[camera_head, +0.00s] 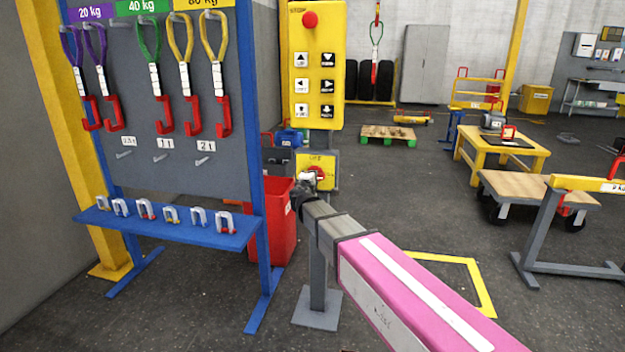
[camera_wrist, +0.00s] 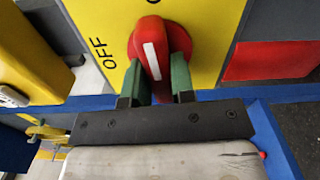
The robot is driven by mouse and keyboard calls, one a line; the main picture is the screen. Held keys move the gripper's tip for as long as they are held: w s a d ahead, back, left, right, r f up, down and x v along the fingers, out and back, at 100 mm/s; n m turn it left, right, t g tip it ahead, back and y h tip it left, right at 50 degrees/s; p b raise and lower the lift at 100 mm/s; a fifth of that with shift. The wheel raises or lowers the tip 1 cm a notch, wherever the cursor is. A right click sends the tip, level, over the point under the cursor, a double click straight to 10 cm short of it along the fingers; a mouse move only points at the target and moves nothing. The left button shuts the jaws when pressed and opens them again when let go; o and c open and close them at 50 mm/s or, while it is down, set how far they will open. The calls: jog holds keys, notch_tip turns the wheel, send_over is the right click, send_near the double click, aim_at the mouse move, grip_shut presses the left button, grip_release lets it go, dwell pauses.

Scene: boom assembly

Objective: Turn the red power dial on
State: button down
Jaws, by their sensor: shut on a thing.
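The red power dial (camera_wrist: 151,52) is on a yellow panel (camera_wrist: 215,35) in the wrist view. It has a raised grip bar with a white stripe, and the stripe stands close to upright, leaning slightly left at the top. "OFF" is printed to the left of the dial; another label at the top edge is cut off. My gripper (camera_wrist: 157,80) is shut on the dial's grip bar, with a green finger on each side. In the head view the yellow panel (camera_head: 327,160) is on a grey post, and my gripper (camera_head: 305,184) partly hides the red dial (camera_head: 317,172).
A yellow button pendant box (camera_head: 314,75) with a red stop button is above the panel. A blue rack (camera_head: 262,170) with slings and shackles stands to the left. A red bin (camera_head: 283,225) is behind the rack. Open floor lies right of the post.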

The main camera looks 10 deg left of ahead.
jog(key=shift+m, duration=0.7)
jog(key=c, duration=1)
grip_release()
jog(key=shift+o, duration=0.2)
jog(key=shift+s, duration=0.15)
jog(key=s, duration=1)
jog(key=shift+s, duration=0.3)
